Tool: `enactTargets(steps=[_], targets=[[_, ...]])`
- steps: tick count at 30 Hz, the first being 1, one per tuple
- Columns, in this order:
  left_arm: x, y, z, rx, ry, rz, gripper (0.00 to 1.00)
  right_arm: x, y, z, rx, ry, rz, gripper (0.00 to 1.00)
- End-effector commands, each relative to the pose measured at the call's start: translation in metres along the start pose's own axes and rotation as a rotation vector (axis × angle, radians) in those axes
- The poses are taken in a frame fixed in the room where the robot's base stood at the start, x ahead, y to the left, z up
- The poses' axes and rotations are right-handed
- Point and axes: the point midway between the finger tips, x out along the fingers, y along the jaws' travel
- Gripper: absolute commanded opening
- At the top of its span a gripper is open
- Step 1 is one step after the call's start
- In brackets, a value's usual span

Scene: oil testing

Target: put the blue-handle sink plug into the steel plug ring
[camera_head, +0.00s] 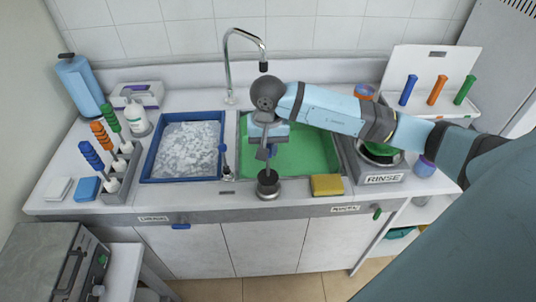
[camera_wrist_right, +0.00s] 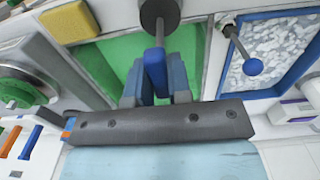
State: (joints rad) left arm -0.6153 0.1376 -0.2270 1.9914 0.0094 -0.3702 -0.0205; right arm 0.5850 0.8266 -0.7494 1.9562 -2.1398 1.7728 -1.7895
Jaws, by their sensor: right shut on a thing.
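My right gripper (camera_head: 266,148) points down over the front edge of the green sink. It is shut on the upright blue handle of the sink plug, and this blue handle (camera_wrist_right: 155,72) shows between its fingers (camera_wrist_right: 160,90) in the right wrist view. A grey rod runs from the handle to the dark plug body (camera_head: 268,178). The plug body is right at the steel plug ring (camera_head: 268,196) on the front counter strip. I cannot tell whether it is seated in the ring or just above it. My left gripper is not in view.
A blue-ball lever (camera_head: 222,148) stands between the blue-rimmed sink (camera_head: 150,160) and the green sink (camera_head: 305,150). A yellow sponge (camera_head: 326,184) lies right of the ring.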

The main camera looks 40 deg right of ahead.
Motion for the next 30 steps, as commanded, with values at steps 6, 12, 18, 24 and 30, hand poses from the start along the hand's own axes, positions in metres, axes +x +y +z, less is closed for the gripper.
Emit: enactTargets(steps=[6,12,18,24,30], targets=[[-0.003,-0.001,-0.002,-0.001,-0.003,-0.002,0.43,0.02,0.0,0.001,0.0,-0.003,0.001,0.0],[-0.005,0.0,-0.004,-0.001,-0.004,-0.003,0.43,0.04,0.0,0.0,-0.001,0.0,0.0,0.0],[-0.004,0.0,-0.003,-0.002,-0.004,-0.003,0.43,0.04,0.0,0.0,-0.001,0.001,-0.001,0.0],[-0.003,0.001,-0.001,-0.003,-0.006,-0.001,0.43,0.042,0.0,0.0,-0.001,0.0,-0.001,0.41],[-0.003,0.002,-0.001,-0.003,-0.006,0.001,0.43,0.042,0.0,0.0,-0.001,0.0,0.0,0.44]])
